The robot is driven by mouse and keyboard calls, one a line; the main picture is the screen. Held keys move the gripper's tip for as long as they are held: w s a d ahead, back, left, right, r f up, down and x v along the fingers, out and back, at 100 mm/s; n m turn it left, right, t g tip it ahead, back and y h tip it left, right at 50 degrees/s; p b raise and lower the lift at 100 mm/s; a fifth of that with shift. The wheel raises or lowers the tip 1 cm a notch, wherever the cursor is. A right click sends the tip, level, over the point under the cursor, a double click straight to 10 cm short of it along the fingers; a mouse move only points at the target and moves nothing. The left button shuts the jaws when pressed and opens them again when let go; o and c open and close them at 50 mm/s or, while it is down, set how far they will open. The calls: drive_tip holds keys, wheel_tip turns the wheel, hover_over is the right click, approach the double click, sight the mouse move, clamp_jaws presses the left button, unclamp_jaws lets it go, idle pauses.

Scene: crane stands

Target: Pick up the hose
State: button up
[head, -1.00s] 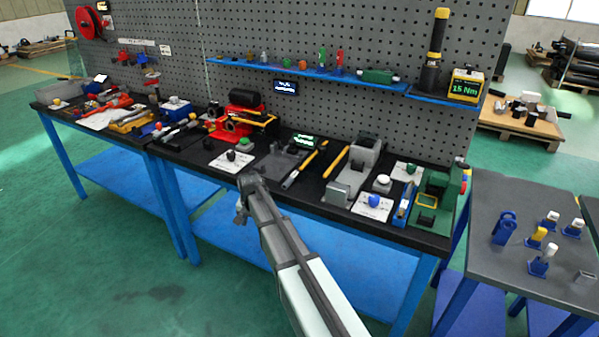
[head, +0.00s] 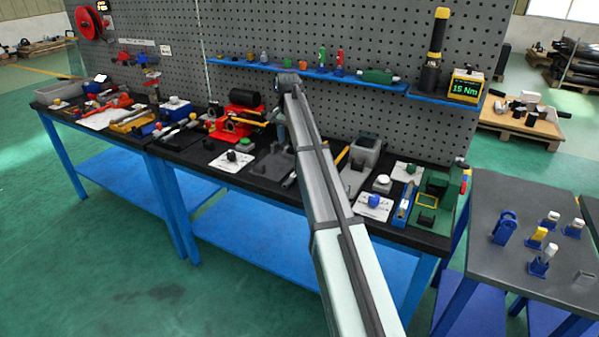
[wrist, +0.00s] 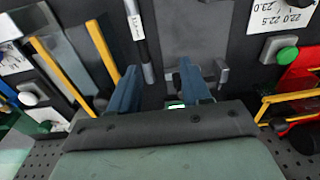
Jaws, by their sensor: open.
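I cannot tell for certain which thing is the hose. A dark rod with metal ends and a white label (wrist: 140,42) lies on the bench. In the wrist view it is ahead of my gripper (wrist: 158,70), with its near metal end between the lines of the blue fingers. In the head view, part of this rod (head: 289,181) shows left of my arm, which hides the rest. A red reel (head: 89,23) hangs on the pegboard at upper left. My gripper (head: 281,124) is open and empty, above the back of the bench and partly hidden by my arm.
Yellow-handled bars (wrist: 102,52) lie beside the rod, and a grey plate (wrist: 190,30) with a bracket on the other side. A red tool with a yellow bar (head: 240,122) is left of my gripper. The pegboard shelf (head: 320,73) with small items is close behind my arm.

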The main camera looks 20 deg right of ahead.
drive_tip(key=d+r, duration=0.1)
drive_tip(key=d, duration=0.3)
drive_tip(key=shift+g, duration=0.4)
drive_tip(key=f, duration=0.9)
drive_tip(key=s+f, duration=0.1)
drive_tip(key=f, duration=0.3)
drive_tip(key=shift+a+f, duration=0.25)
drive_tip(key=shift+c, duration=0.3)
clamp_jaws()
